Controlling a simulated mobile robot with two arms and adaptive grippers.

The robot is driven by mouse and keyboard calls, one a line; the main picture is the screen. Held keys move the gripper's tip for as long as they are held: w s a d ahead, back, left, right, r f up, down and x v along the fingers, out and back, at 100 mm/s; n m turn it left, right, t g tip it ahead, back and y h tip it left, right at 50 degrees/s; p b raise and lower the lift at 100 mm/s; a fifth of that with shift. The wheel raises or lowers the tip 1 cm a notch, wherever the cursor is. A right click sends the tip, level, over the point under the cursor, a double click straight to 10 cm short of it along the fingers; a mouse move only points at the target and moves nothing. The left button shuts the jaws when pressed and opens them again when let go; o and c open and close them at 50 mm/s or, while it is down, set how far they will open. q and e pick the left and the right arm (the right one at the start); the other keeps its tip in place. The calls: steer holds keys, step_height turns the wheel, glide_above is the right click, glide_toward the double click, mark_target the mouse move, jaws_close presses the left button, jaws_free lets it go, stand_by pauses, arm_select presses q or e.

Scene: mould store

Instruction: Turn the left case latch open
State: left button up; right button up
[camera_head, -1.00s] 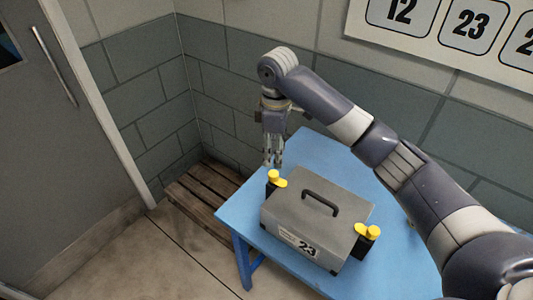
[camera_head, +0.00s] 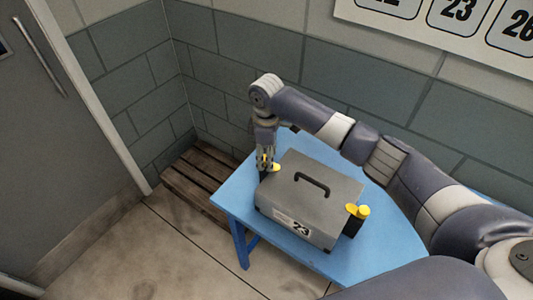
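A grey case (camera_head: 315,182) with a black top handle (camera_head: 312,184) and a "23" label stands on a blue table (camera_head: 235,200). The left case latch (camera_head: 274,167) is yellow on a dark mount at the case's left end. A matching yellow right latch (camera_head: 362,211) sits at the right end. My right gripper (camera_head: 265,167), on the arm coming in from the right, points down at the left latch. Its fingers partly hide the latch, with yellow showing between and beside them. I cannot tell whether they grip it. My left gripper is out of view.
A wooden slatted bench or pallet (camera_head: 200,180) stands against the wall left of the table. A grey door (camera_head: 60,150) is at the far left. The brick wall (camera_head: 215,80) rises close behind the table. Bare floor (camera_head: 160,245) lies in front.

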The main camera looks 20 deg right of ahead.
jaws_close()
steer(key=shift+r+n+p, duration=0.1)
steer(key=shift+n+p, duration=0.3)
steer(key=shift+n, duration=0.2)
steer(key=shift+n+p, duration=0.55)
steer(key=shift+n, duration=0.65)
steer(key=shift+w+n, duration=0.1)
steer(key=shift+n, duration=0.8)
steer(key=n+p, duration=0.1)
steer(key=n, duration=0.1)
steer(key=shift+n, duration=0.4)
steer(key=n, duration=0.2)
steer(key=shift+n, duration=0.4)
steer(key=n, duration=0.3)
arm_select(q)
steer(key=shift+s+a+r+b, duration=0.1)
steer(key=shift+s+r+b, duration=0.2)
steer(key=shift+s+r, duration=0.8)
arm_select(e)
steer(key=shift+n, duration=1.9)
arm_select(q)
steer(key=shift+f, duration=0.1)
arm_select(e)
steer(key=shift+w, duration=0.1)
